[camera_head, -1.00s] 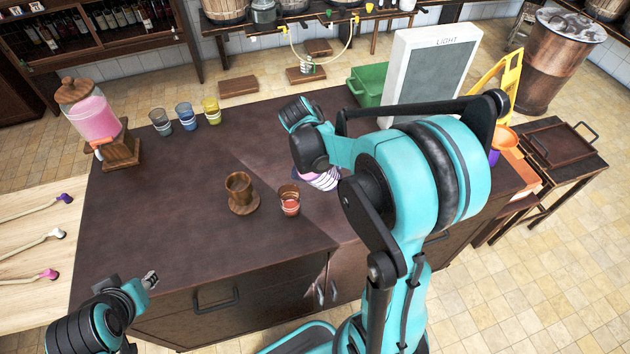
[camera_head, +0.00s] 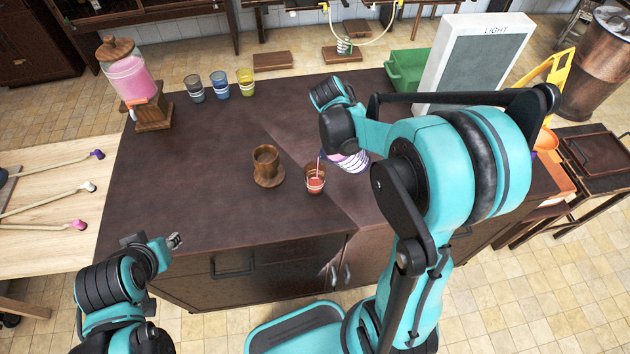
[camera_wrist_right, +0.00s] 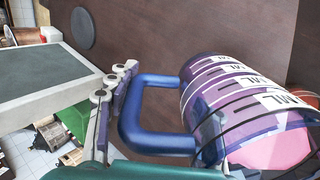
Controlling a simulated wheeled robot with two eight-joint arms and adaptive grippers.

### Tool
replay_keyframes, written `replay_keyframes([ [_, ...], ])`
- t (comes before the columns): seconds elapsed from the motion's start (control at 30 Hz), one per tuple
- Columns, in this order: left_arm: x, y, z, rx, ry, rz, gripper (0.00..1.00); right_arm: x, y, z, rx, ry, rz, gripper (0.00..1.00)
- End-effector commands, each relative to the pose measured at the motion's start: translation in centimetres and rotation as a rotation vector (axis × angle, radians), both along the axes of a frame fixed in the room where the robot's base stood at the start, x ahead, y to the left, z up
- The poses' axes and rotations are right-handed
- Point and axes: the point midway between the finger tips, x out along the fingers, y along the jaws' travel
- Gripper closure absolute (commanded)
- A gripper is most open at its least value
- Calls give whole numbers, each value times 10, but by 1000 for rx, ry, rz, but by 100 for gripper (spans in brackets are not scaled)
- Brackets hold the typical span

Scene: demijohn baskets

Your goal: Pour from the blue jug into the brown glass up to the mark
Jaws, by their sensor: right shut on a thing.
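The blue jug (camera_head: 352,161), see-through with white measuring bands, is tilted beside the brown glass (camera_head: 315,181) in the head view. A thin pink stream runs from the jug's lip into the glass, which holds reddish liquid low down. The glass's mark cannot be made out. In the right wrist view the jug (camera_wrist_right: 225,95) is tipped, with pink liquid at its lower right end. My right gripper (camera_wrist_right: 113,95) is shut on its blue handle. My left gripper (camera_head: 175,241) is empty near the counter's front left edge; its jaw opening is unclear.
A wooden mug (camera_head: 266,165) stands on a round base left of the glass. A pink drink dispenser (camera_head: 130,78) and grey (camera_head: 194,88), blue (camera_head: 219,85) and yellow (camera_head: 245,82) glasses stand at back left. A light panel (camera_head: 475,68) and green crate (camera_head: 402,70) are at back right.

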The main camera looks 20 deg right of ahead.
Motion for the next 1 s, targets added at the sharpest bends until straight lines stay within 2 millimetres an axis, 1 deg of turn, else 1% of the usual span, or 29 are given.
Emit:
replay_keyframes([
  [0.57,0,0,-4,0,0,0,67,0,0,1,-34,4,1,100],
  [1.0,0,0,-4,0,0,0,67,0,-1,2,-35,4,0,100],
])
